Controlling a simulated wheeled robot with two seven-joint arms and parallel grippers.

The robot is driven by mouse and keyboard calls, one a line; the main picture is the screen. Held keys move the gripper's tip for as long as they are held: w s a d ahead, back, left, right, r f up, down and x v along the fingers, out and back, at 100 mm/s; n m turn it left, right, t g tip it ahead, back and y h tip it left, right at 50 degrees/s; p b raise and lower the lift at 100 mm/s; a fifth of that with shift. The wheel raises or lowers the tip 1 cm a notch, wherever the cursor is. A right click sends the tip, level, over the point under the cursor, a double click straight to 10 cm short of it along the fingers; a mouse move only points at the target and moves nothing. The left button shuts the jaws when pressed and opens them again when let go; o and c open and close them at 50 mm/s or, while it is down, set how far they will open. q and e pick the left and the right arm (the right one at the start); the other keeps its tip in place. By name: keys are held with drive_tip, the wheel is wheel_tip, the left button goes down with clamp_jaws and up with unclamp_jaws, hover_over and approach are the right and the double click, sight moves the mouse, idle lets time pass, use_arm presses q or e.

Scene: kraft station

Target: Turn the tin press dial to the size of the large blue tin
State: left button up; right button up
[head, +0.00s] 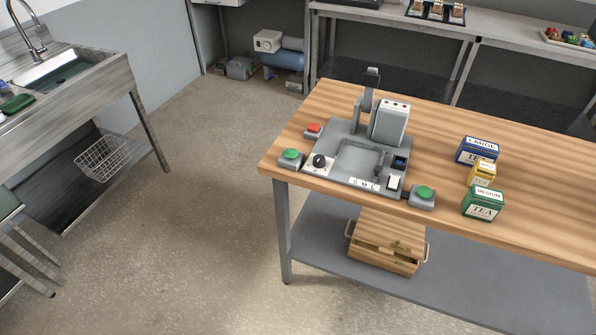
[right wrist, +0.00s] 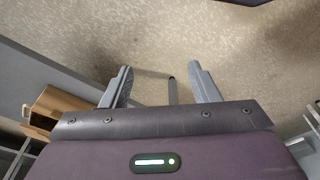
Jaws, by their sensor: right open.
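The grey tin press (head: 350,160) stands on the wooden workbench in the head view. Its black dial (head: 319,161) sits on a light plate at the press's front left; its setting is too small to read. A label with letters is on the front edge. The large blue tin (head: 478,150) stands to the right of the press, with a small yellow tin (head: 482,172) and a medium green tin (head: 483,203) in front of it. My right gripper (right wrist: 157,86) is open and empty in the right wrist view, above the floor. My left gripper is not in view.
Green buttons (head: 291,155) (head: 423,193) flank the press, and a red button (head: 313,129) is at its left. A wooden box (head: 385,250) sits on the lower shelf. A sink (head: 60,80) stands at left. The floor before the bench is clear.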

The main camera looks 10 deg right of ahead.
drive_tip(key=w+a+r, duration=0.2)
drive_tip(key=w+r, duration=0.4)
drive_tip(key=r, duration=0.4)
wheel_tip(320, 180, up, 33)
drive_tip(key=m+t+h, duration=0.2)
drive_tip(key=m, duration=0.4)
hover_over(319, 158)
drive_tip(key=s+a, duration=0.1)
drive_tip(key=s, duration=0.2)
drive_tip(key=p+x, duration=0.1)
drive_tip(key=x, duration=0.4)
drive_tip(key=shift+f+p, duration=0.4)
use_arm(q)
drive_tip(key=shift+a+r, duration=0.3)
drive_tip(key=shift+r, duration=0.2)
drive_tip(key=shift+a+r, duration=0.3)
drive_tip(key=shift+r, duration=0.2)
use_arm(e)
drive_tip(key=shift+x, duration=0.85)
drive_tip(key=c, duration=1)
